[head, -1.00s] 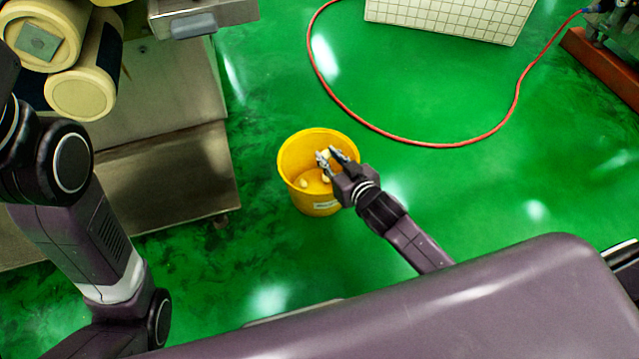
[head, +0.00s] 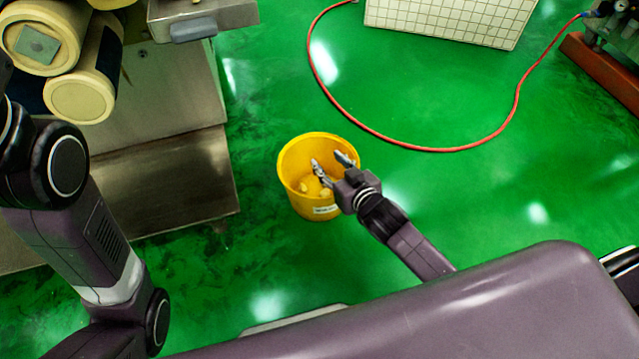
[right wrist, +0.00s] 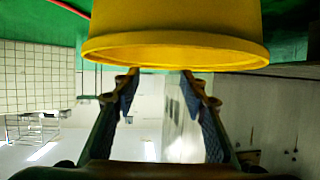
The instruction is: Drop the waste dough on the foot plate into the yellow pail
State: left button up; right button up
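The yellow pail (head: 294,160) stands upright on the green floor in the middle of the head view, and its rim and wall fill the top of the right wrist view (right wrist: 175,18). Pale dough pieces (head: 304,187) lie on the pail's bottom. My right gripper (head: 331,163) is over the pail's mouth, fingers apart and empty. The right wrist view also shows the spread fingers (right wrist: 160,82) with nothing between them. I see no dough on the steel plate (head: 165,185) low on the machine; I cannot tell if this is the foot plate. My left gripper is out of view.
The steel machine (head: 170,90) with cream rollers (head: 80,95) stands at the left. A red hose (head: 400,145) curves across the floor behind the pail. A white grid panel (head: 450,18) is at the top. Floor right of the pail is clear.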

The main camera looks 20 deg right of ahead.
jog(key=v, duration=1.1)
jog(key=shift+s, duration=0.2)
